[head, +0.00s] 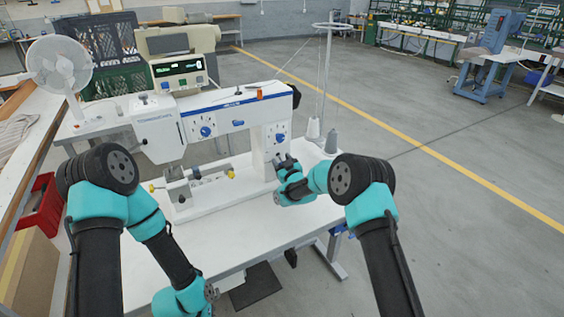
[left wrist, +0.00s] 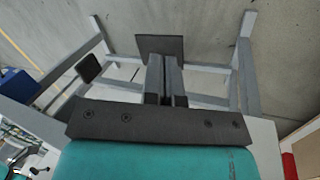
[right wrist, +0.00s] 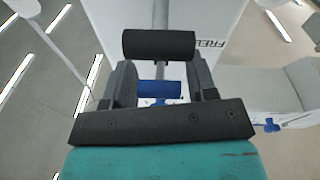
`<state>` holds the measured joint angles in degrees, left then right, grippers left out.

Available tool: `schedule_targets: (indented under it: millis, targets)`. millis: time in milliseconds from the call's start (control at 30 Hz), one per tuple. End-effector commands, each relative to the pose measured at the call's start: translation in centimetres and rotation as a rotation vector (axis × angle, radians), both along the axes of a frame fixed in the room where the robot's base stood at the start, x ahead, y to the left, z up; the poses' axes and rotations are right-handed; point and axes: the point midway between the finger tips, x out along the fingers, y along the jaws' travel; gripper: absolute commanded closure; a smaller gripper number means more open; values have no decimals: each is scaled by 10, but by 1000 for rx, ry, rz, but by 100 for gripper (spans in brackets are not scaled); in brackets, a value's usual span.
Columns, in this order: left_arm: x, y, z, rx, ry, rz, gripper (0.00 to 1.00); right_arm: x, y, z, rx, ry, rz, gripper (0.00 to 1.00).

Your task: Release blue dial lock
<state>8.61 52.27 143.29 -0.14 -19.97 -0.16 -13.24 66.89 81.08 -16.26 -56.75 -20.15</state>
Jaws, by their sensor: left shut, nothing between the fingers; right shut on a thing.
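The blue dial lock appears to be the blue cylindrical part (right wrist: 159,88) in the right wrist view. In the head view my right gripper (head: 282,160) is at the white machine's right column, just below a blue dial (head: 280,138). Another blue dial (head: 206,132) is further left on the machine arm. My left gripper (left wrist: 166,75) is shut and empty, low in front of the table; the head view shows it (head: 211,292) only partly.
A black cylinder (right wrist: 159,44) on a grey rod lies at my right fingertips. The white sewing-type machine (head: 232,108) stands on a white table (head: 255,225). A thread stand (head: 325,85), fan (head: 60,65) and red bin (head: 42,208) are around it.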

Motion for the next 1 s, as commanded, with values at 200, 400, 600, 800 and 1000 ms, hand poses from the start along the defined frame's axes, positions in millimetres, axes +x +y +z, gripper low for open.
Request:
schedule_targets:
  millis: [200, 400, 600, 800, 1000]
  targets:
    - [0, 0, 0, 0, 0, 0, 100, -1, 3, -2, -1, 4, 5, 46]
    - [0, 0, 0, 0, 0, 0, 100, -1, 2, -1, -1, 3, 4, 27]
    - [0, 0, 0, 0, 0, 0, 100, -1, 1, -1, 0, 3, 3, 26]
    - [0, 0, 0, 0, 0, 0, 100, -5, -1, -2, -1, 3, 2, 26]
    - [0, 0, 0, 0, 0, 0, 100, -20, -9, -3, -1, 3, 2, 26]
